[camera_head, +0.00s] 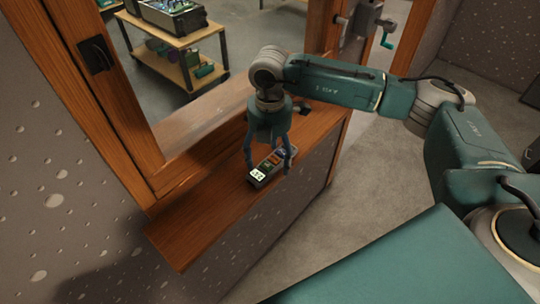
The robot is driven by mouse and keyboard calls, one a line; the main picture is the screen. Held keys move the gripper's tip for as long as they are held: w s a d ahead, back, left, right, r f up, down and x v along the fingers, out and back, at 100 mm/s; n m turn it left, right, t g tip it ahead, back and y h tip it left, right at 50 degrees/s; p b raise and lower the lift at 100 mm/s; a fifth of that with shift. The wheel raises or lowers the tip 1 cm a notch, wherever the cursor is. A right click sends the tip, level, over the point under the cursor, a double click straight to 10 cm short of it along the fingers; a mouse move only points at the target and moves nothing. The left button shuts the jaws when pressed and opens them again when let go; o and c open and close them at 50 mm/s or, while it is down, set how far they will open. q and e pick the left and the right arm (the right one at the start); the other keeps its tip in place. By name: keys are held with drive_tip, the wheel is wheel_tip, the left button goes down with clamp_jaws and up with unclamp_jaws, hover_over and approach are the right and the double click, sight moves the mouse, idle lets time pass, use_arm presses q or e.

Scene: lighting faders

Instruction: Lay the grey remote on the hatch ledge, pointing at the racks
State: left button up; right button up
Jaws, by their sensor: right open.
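The grey remote (262,171), dark with a white label at its near end and small coloured parts on top, lies on the wooden hatch ledge (205,220). Its long side runs roughly along the ledge, from lower left to upper right. My right gripper (268,167) points down over it, open, with one finger on each side of the remote. I cannot tell whether the fingers touch it. Part of the remote is hidden by the gripper. Racks with gear (170,18) show through the hatch opening. My left gripper is out of view.
The wooden hatch frame (135,120) rises behind the ledge, with a dark latch (97,54) at left. A small dark object (305,111) sits near the ledge's far end. The ledge's near-left part is bare. Grey floor (330,205) is open at right.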

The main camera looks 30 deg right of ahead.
sight(270, 157)
drive_tip(key=shift+r, duration=0.3)
wheel_tip(270, 157, up, 12)
drive_tip(key=b, duration=0.4)
drive_tip(key=shift+f, duration=0.15)
